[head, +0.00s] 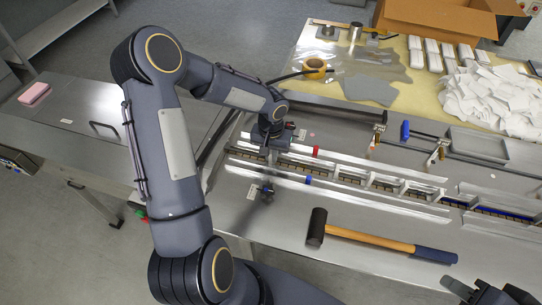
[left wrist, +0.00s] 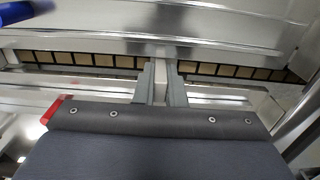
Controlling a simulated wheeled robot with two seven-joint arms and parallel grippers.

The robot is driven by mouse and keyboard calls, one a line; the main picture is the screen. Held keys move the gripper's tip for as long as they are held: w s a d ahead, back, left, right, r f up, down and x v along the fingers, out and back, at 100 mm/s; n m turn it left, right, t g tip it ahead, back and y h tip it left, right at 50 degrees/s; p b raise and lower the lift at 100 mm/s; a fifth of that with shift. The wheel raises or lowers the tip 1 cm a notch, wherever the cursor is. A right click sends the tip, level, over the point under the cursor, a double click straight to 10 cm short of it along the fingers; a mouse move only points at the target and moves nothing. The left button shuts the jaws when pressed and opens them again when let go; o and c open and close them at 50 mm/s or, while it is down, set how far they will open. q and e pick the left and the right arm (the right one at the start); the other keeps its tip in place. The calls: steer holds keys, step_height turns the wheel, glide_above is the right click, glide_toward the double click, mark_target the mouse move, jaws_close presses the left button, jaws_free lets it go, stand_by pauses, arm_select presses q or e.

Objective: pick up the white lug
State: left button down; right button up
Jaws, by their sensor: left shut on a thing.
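My left gripper (head: 271,158) points down over the left part of the long chain channel. In the left wrist view, its two grey fingers (left wrist: 160,88) are shut on a narrow pale piece, the white lug (left wrist: 160,80), which stands between them at the channel. I cannot tell whether the lug is clear of the channel. In the head view the fingers and arm mostly hide it. Part of my right gripper (head: 490,293) shows at the bottom right edge, away from the channel; its fingers are not clear.
The channel's metal guide rails (head: 330,158) run to the right, with a red clamp (head: 315,152) and a blue clamp (head: 308,180) nearby. A mallet (head: 375,238) lies in front. A yellow mat (head: 335,50) with tape, white packets and a cardboard box (head: 435,18) is behind.

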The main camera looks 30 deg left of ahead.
arm_select(q)
steer(key=shift+r, duration=0.1)
steer(key=shift+r, duration=0.25)
step_height(320, 180, up, 2)
steer(key=shift+r, duration=0.1)
steer(key=s+d+r+b, duration=0.3)
steer(key=s+d+r, duration=0.3)
steer(key=s+r, duration=0.4)
steer(key=s, duration=0.2)
steer(key=shift+s, duration=0.35)
